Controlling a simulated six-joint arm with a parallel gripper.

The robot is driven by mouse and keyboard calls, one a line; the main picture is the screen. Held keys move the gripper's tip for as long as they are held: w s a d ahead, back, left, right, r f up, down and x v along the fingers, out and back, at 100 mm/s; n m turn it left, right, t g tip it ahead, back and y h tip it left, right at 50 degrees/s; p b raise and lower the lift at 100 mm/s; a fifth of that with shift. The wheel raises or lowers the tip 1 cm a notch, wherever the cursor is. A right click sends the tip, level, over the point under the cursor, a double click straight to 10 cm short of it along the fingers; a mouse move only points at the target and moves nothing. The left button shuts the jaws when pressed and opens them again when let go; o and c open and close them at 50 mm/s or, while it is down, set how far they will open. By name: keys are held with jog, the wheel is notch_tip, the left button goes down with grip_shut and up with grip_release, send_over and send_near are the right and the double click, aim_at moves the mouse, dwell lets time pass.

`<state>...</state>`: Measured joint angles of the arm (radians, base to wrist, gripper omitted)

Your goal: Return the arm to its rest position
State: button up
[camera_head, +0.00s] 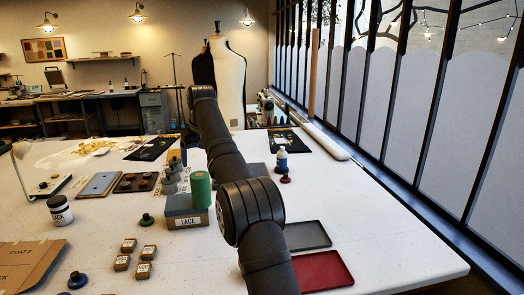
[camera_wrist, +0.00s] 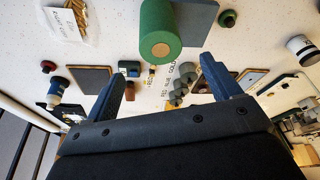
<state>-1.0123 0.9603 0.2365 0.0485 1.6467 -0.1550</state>
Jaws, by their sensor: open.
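My gripper (camera_wrist: 163,70) shows in the wrist view with its two blue fingers wide apart and nothing between them. In the head view my dark arm rises from the bottom, over the table, toward the dress form. I cannot make out the gripper clearly there, as the arm covers that area.
A red tray (camera_head: 323,271) and a grey tray (camera_head: 307,236) lie right of my arm. A black-lidded jar (camera_head: 60,210) and several small labelled blocks are left. The table's right part (camera_head: 390,235) is clear, beside the window.

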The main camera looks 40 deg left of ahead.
aim_at(199, 174)
jog(key=x, duration=1.2)
jog(key=shift+f, duration=0.15)
notch_tip(199, 174, up, 2)
jog(key=shift+r, duration=0.65)
